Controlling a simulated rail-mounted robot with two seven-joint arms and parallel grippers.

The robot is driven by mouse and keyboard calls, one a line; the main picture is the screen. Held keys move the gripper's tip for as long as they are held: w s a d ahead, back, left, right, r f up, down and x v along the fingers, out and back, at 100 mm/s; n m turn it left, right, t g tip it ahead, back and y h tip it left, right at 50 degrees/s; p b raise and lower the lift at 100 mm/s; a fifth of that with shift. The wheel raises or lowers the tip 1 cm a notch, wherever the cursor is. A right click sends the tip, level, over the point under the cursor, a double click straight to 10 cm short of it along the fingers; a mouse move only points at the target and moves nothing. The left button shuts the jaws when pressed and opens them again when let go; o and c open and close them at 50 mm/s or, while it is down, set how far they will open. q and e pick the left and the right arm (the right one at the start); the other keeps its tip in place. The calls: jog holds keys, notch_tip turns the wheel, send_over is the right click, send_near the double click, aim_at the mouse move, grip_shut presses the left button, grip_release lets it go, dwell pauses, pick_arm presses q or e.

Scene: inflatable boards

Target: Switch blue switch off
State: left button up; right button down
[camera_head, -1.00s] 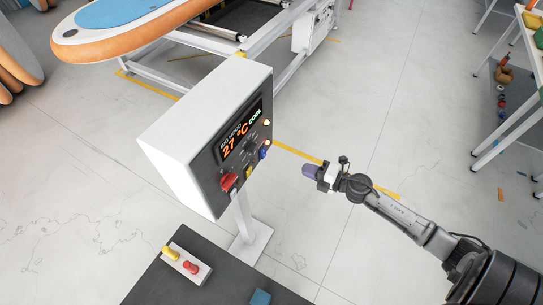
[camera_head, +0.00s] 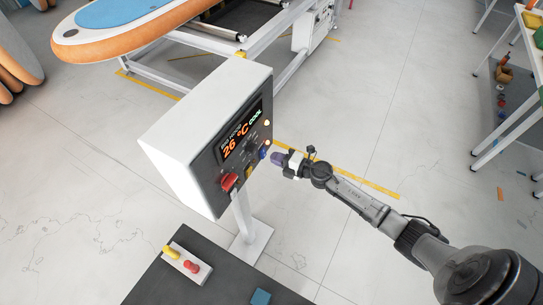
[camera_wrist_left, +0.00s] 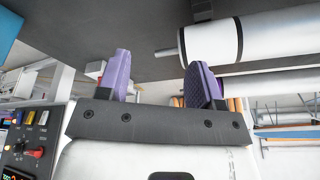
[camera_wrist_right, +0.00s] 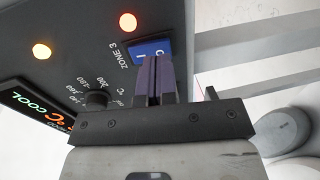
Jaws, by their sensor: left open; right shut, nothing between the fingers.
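The control box (camera_head: 190,130) stands on a post, its dark panel facing right. The blue switch (camera_head: 263,151) is on the panel's right part, beside the yellow and red switches. In the right wrist view the blue switch (camera_wrist_right: 150,48) is marked ZONE 3 and partly hidden behind my fingers. My right gripper (camera_head: 277,158) is shut and empty, its purple fingertips just in front of the blue switch; in its wrist view the fingertips (camera_wrist_right: 155,62) overlap the switch's lower edge. I cannot tell whether they touch. My left gripper (camera_wrist_left: 160,80) is open and empty, seen only in its own wrist view.
The panel display (camera_head: 242,134) reads 26 °C COOL. A dark table (camera_head: 200,290) with a small box of yellow and red controls (camera_head: 187,263) is in front. A metal frame with an inflatable board (camera_head: 120,20) stands behind.

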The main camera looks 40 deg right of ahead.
jog(key=shift+x, duration=1.05)
jog(key=shift+f, duration=0.15)
jog(key=shift+w+t+b, duration=0.1)
jog(key=shift+t+b, duration=0.2)
jog(key=shift+b, duration=0.75)
jog(key=shift+s+d, duration=0.15)
jog(key=shift+s, duration=0.35)
jog(key=v, duration=1.2)
jog(key=shift+s, duration=0.3)
